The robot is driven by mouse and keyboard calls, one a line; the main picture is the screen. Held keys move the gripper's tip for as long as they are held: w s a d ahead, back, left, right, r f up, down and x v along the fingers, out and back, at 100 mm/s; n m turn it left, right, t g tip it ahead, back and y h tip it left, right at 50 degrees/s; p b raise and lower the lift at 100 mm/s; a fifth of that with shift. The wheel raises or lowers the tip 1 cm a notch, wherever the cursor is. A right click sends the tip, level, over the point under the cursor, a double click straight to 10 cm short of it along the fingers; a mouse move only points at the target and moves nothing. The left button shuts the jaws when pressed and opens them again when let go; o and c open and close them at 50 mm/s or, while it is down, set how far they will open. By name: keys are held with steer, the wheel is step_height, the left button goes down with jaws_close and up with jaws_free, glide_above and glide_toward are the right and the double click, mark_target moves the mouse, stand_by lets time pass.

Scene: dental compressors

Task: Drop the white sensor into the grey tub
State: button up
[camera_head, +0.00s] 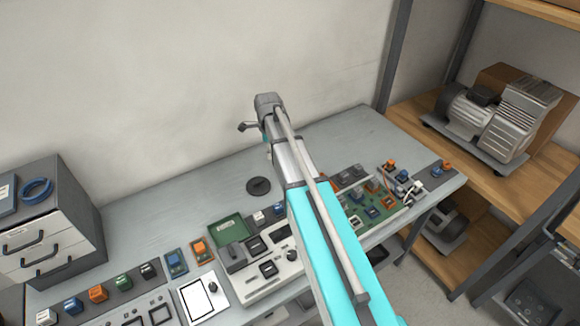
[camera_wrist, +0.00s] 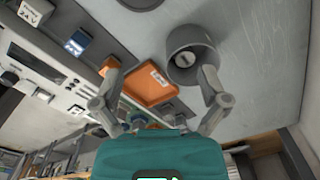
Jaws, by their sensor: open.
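The grey tub (camera_wrist: 205,38) shows in the wrist view, at the upper middle, with its round mouth facing the camera. A small pale piece (camera_wrist: 181,61) shows inside its mouth; it looks like the white sensor, but it is too small to be sure. My gripper (camera_wrist: 161,72) is open, with nothing seen held between the fingers. Its right finger overlaps the tub's lower edge in the picture; I cannot tell if they touch. In the head view, my gripper (camera_head: 250,126) is at the far end of the arm, largely hidden, and the tub does not show.
An orange tray (camera_wrist: 150,86) lies beside the tub. A dark round disc (camera_head: 258,186) and a green tray (camera_head: 228,229) are on the grey bench, left of my arm. Several small modules line the front. A drawer unit (camera_head: 48,235) stands left, shelves with compressors right.

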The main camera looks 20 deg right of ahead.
steer(key=s+a+n, duration=0.2)
steer(key=s+a, duration=0.1)
steer(key=a, duration=0.6)
steer(key=s+a+r+n+p, duration=0.1)
steer(key=s+a+n, duration=0.2)
steer(key=a, duration=0.7)
steer(key=shift+s+a, duration=0.15)
stand_by(0.5)
steer(key=s+d+n, duration=1.3)
steer(key=s+n, duration=0.2)
steer(key=n, duration=0.2)
steer(key=shift+s+n, duration=0.2)
steer(key=shift+n, duration=0.1)
steer(key=shift+d, duration=0.2)
stand_by(1.0)
